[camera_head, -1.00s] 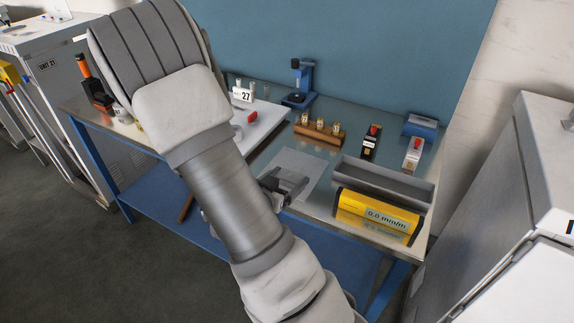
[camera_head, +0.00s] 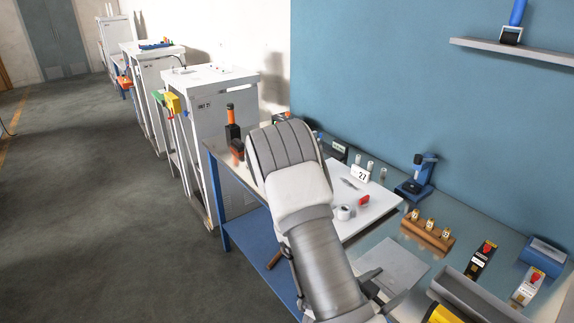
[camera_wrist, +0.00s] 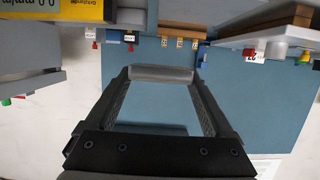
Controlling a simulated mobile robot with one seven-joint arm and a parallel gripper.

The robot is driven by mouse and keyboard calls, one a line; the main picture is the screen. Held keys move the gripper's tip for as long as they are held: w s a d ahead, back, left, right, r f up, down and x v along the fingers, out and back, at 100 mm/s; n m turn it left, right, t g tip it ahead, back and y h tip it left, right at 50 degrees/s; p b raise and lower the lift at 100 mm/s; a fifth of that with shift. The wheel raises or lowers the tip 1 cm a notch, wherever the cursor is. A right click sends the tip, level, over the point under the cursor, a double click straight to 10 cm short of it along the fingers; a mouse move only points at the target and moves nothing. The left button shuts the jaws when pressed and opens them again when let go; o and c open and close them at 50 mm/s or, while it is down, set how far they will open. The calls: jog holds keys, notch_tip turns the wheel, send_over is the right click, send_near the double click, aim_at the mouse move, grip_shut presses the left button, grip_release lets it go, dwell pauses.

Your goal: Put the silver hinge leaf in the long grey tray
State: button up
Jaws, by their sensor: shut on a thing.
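The long grey tray (camera_head: 472,292) lies on the bench at the lower right of the head view, partly cut off by the picture's edge. My gripper (camera_head: 384,298) is left of the tray, near the bench's front side, and partly hidden by my arm. In the wrist view my gripper (camera_wrist: 161,82) is shut on a grey bar-like piece, which I take to be the silver hinge leaf (camera_wrist: 160,74). The leaf spans the gap between the fingertips, clear of the tray.
A yellow level (camera_head: 440,315) lies in front of the tray. A wooden block with brass pieces (camera_head: 428,235), a blue stand (camera_head: 416,178) and red-topped items (camera_head: 482,257) stand behind. A pale sheet (camera_head: 402,262) lies flat beside the gripper.

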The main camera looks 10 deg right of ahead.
jog(key=w+a+r+n+t+y, duration=0.2)
jog(key=w+a+n+t+y, duration=0.2)
jog(key=w+a, duration=0.5)
jog(key=w+a+r+n+t+y, duration=0.2)
jog(key=w+a+n+t+y, duration=0.2)
jog(key=w+a+n+y, duration=0.5)
jog(key=a+b, duration=0.1)
jog(key=a, duration=0.2)
jog(key=shift+w+a+t, duration=0.2)
jog(key=shift+w+t, duration=0.05)
jog(key=shift+t, duration=0.15)
jog(key=shift+s, duration=0.1)
